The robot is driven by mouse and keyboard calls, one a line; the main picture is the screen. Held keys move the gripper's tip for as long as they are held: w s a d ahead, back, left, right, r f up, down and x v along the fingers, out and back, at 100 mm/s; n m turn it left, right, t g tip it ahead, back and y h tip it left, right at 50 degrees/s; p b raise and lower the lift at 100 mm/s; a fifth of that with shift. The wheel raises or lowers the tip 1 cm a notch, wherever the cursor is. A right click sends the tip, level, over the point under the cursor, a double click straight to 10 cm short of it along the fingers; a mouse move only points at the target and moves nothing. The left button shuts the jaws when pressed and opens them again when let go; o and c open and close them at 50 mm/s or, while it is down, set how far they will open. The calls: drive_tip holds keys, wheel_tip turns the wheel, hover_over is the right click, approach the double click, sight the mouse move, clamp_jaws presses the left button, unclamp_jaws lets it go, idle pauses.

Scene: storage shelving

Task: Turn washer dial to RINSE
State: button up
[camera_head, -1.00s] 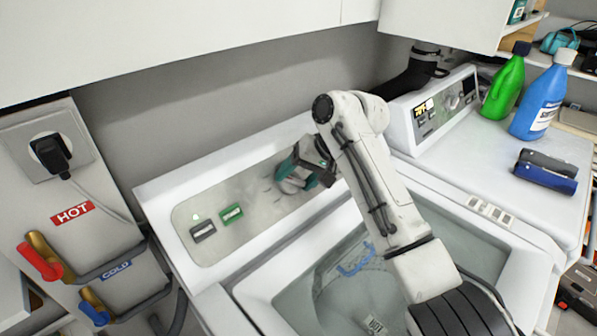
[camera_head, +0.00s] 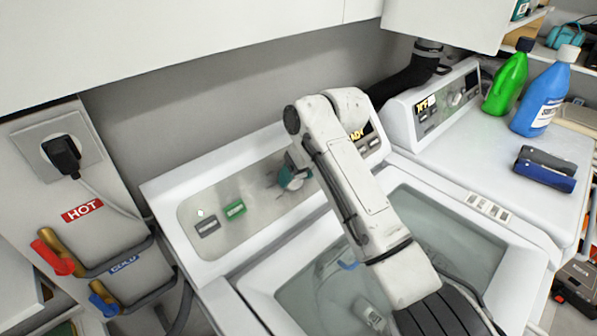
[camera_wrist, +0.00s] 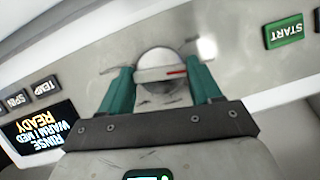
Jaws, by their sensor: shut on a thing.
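The washer dial (camera_wrist: 157,60) is a round pale knob with a raised grip bar and a red pointer line, on the grey control panel. My gripper (camera_wrist: 160,73) has its two teal fingers on either side of the bar and is shut on the dial. In the head view my gripper (camera_head: 292,176) is at the panel, partly behind my arm, and hides most of the dial. The washer display (camera_wrist: 38,133) appears upside down in the wrist view and reads RINSE, WARM, MED, READY. Its edge shows beside my arm in the head view (camera_head: 357,134).
A green START button (camera_wrist: 289,35) and TEMP (camera_wrist: 41,87) and SPIN (camera_wrist: 15,101) buttons sit on the panel. The open washer tub (camera_head: 310,290) lies below. HOT and COLD taps (camera_head: 55,255) are at left. A dryer (camera_head: 470,160) with bottles stands at right.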

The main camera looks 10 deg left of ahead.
idle(0.4)
drive_tip(key=o, duration=1)
drive_tip(key=b+v, duration=0.1)
drive_tip(key=v, duration=0.9)
drive_tip(key=shift+d+r, duration=0.15)
drive_tip(key=shift+r, duration=0.15)
drive_tip(key=shift+r, duration=0.1)
